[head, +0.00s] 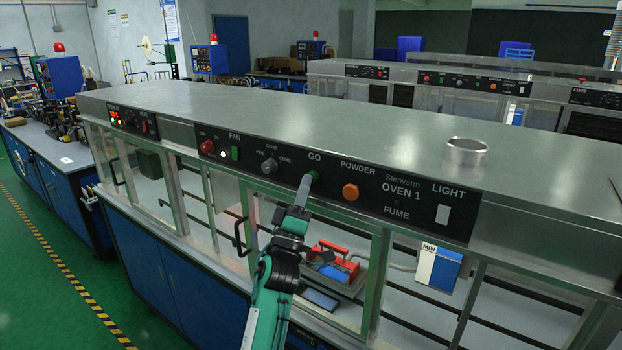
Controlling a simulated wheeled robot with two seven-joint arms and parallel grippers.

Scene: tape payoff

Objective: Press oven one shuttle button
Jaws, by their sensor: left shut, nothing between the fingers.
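Oven 1 (560,232) is a long metal cabinet with a black control panel (369,203) along its upper front. The green round button (315,175) under the label GO is partly hidden behind my left gripper. My left gripper (306,182) is shut and empty, its tips at the green button. I cannot tell whether they press it or only meet it in line of sight. My left arm comes up from the bottom, in front of the glass doors. My right gripper is not in view.
An orange POWDER knob (350,192) sits just right of the green button, and a grey knob (269,165) sits to its left. A white LIGHT switch (442,214) is farther right. Door handles (239,236) stick out below the panel. A metal ring (465,152) stands on top.

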